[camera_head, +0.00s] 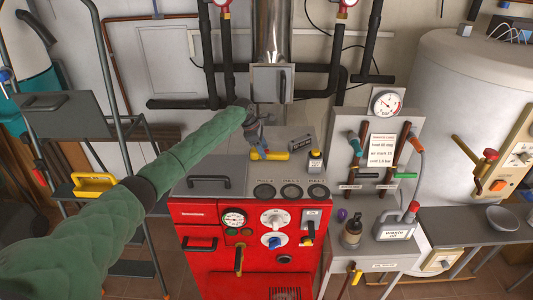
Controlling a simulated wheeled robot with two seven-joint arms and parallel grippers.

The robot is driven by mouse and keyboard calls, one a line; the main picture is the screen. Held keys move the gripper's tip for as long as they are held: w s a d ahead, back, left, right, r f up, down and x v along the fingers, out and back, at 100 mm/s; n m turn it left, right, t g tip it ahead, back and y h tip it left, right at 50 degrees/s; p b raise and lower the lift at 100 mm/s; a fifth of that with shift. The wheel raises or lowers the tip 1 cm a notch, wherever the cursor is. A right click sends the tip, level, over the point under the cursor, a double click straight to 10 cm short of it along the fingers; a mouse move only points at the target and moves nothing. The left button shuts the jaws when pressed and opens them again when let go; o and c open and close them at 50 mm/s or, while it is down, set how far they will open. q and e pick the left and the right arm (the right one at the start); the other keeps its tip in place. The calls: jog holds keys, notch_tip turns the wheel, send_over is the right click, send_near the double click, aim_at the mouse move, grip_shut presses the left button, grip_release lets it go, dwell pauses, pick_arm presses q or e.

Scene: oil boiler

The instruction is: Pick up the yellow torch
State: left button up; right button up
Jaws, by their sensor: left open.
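The yellow torch (277,156) lies on the grey top of the red boiler (205,262), near its back edge. My left arm, in a green sleeve, reaches in from the left. My left gripper (261,147) points down just above the torch's left end and hides part of it. The jaws are open. I cannot tell whether the fingers touch the torch. My right gripper does not show.
A grey panel with a gauge (387,102) stands to the right. Dark pipes run behind. A stepladder with a yellow object (93,184) is at the left.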

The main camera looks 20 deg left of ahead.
pick_arm(q)
jog(key=shift+p+x, duration=0.35)
jog(key=shift+x, duration=0.9)
jog(key=c, duration=1.2)
jog(key=shift+o, duration=0.2)
